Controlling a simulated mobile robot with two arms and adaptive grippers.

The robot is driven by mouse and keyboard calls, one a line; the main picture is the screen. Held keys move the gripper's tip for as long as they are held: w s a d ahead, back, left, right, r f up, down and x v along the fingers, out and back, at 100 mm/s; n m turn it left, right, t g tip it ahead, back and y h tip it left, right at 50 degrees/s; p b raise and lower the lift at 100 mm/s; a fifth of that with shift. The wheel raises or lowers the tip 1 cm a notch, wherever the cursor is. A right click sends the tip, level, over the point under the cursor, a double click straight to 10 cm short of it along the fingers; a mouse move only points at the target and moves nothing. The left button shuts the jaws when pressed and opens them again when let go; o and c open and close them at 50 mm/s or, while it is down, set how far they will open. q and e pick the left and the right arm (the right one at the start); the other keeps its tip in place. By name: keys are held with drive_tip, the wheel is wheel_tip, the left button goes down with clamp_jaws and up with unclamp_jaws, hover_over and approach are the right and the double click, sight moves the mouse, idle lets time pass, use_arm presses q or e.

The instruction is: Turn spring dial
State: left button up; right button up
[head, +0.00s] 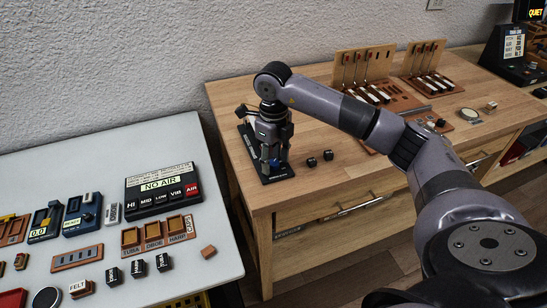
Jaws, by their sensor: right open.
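My right gripper (276,158) points down over a small black-based device (280,175) near the left end of the wooden bench. It is open, and its fingers hide most of the device. A small blue part shows low between the fingers; I cannot tell whether it is the spring dial, or whether the fingers touch it. A blue unit with a round knob (87,216) stands on the white table at the left, well away from the gripper. My left gripper is not in view.
Two small black cubes (328,155) lie right of the gripper on the wooden bench (230,100). Key-and-hammer models (365,68) stand behind my right arm. The white table (150,140) holds a NO AIR panel (160,187), wooden trays (158,235) and several loose blocks.

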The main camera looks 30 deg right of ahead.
sight(274, 161)
clamp_jaws()
drive_tip(key=shift+r+m, duration=0.1)
drive_tip(key=shift+m, duration=1.3)
unclamp_jaws()
wheel_tip(274, 161, up, 12)
idle(0.4)
idle(0.9)
